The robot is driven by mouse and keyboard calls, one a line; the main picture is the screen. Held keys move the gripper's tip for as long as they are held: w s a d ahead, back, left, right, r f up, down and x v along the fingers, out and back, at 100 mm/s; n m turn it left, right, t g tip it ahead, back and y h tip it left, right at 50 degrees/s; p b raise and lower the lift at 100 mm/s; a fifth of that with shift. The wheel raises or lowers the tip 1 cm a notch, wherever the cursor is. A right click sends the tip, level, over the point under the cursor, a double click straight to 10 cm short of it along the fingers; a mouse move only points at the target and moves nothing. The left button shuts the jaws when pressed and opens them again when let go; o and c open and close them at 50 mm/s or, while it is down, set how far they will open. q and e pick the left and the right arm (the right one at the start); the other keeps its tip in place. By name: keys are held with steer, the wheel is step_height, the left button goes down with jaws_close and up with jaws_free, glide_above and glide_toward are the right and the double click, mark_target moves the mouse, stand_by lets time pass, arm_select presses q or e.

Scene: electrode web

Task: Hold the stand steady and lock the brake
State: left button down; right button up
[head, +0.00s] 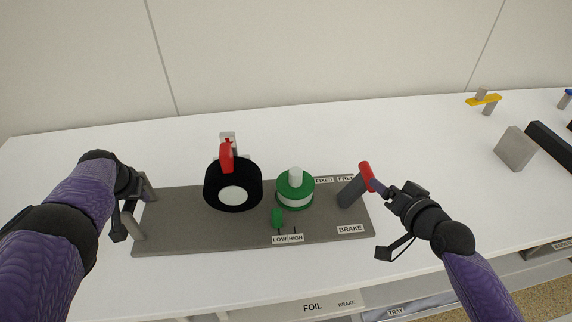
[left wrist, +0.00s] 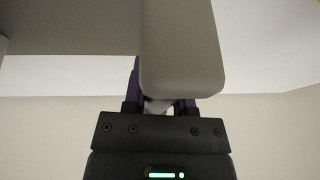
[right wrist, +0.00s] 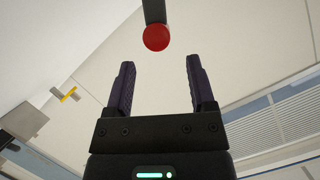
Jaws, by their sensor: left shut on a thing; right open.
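The grey stand (head: 180,235) lies on the white table and carries a black roll (head: 233,185), a green spool (head: 295,190) and a small green knob (head: 277,217). My left gripper (head: 143,190) is shut on the grey handle (head: 135,224) at the stand's left end; the left wrist view shows the grey bar (left wrist: 180,50) close up between its fingers. The brake lever has a grey arm (head: 351,191) and a red grip (head: 366,176). My right gripper (head: 387,192) is open just right of the grip. In the right wrist view the red end (right wrist: 156,38) is beyond the open fingertips.
Labels on the stand read BRAKE (head: 350,229), LOW and HIGH, FIXED and FREE. A red clamp (head: 227,155) sits above the black roll. A grey block (head: 515,148), a black bar (head: 550,147) and a yellow-topped part (head: 484,99) are at the right. The table behind the stand is clear.

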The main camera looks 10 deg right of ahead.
mark_target(372, 175)
steer(key=x, duration=0.6)
steer(key=shift+s, duration=0.1)
jaws_close()
stand_by(1.1)
